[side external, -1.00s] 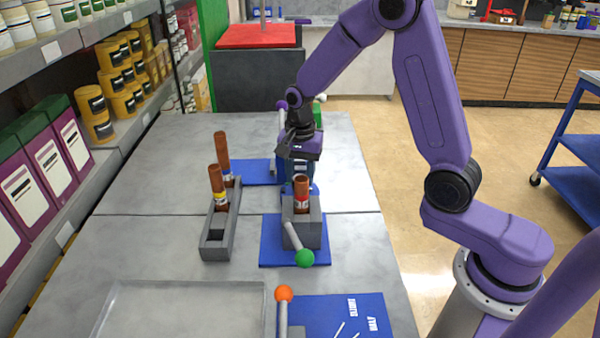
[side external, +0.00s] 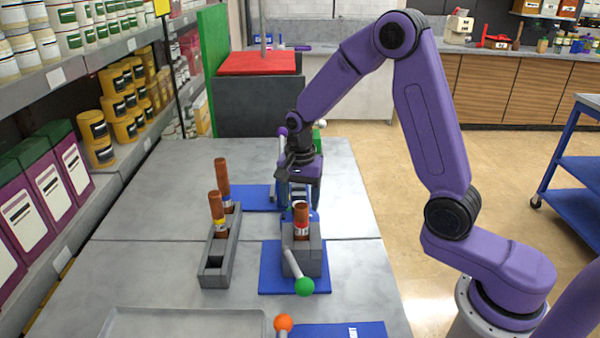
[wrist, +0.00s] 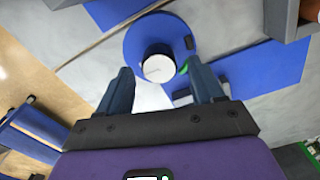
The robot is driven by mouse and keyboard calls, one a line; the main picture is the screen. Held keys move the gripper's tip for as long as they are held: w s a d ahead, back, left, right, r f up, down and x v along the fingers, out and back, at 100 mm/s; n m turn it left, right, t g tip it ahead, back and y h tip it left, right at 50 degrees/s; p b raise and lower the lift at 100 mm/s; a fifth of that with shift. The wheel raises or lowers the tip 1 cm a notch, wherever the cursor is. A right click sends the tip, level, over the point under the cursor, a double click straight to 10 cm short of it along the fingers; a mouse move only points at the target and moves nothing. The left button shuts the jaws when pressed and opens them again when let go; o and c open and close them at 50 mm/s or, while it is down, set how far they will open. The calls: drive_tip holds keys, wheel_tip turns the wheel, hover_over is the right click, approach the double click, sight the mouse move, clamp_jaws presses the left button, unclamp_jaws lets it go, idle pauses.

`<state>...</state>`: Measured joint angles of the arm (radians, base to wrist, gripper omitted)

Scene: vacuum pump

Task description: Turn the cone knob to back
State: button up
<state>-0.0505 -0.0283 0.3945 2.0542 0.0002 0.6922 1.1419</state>
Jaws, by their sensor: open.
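The cone knob (wrist: 158,66) shows in the wrist view as a pale round top on a blue disc (wrist: 140,32). A small dark mark and a green mark lie near it. My gripper (wrist: 160,80) is open, with one blue finger on each side of the knob and a gap to each. In the side view my gripper (side external: 299,192) points down behind a grey block (side external: 303,255). The knob is mostly hidden there by the block and my fingers.
A brown-handled tool (side external: 301,222) stands in the grey block, close in front of my gripper. A green-ball lever (side external: 303,286) juts from the block's front. A grey rack (side external: 215,262) with two brown handles stands to the left. A purple-ball lever (side external: 282,132) stands behind.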

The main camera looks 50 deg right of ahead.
wheel_tip(320, 180, up, 17)
idle(0.4)
drive_tip(key=shift+f, duration=0.1)
drive_tip(key=s+a+f+n, duration=0.2)
drive_tip(key=s+a+n, duration=0.1)
drive_tip(key=s+n, duration=0.3)
drive_tip(key=s+a+f+n, duration=0.2)
drive_tip(key=s+n, duration=0.4)
drive_tip(key=s, duration=0.1)
drive_tip(key=s+d+f+n, duration=0.1)
drive_tip(key=s+f+n, duration=0.1)
drive_tip(key=s+n, duration=0.4)
drive_tip(key=s+d+f+n, duration=0.2)
drive_tip(key=s+n, duration=0.4)
drive_tip(key=s, duration=0.4)
drive_tip(key=shift+s+f+n, duration=0.4)
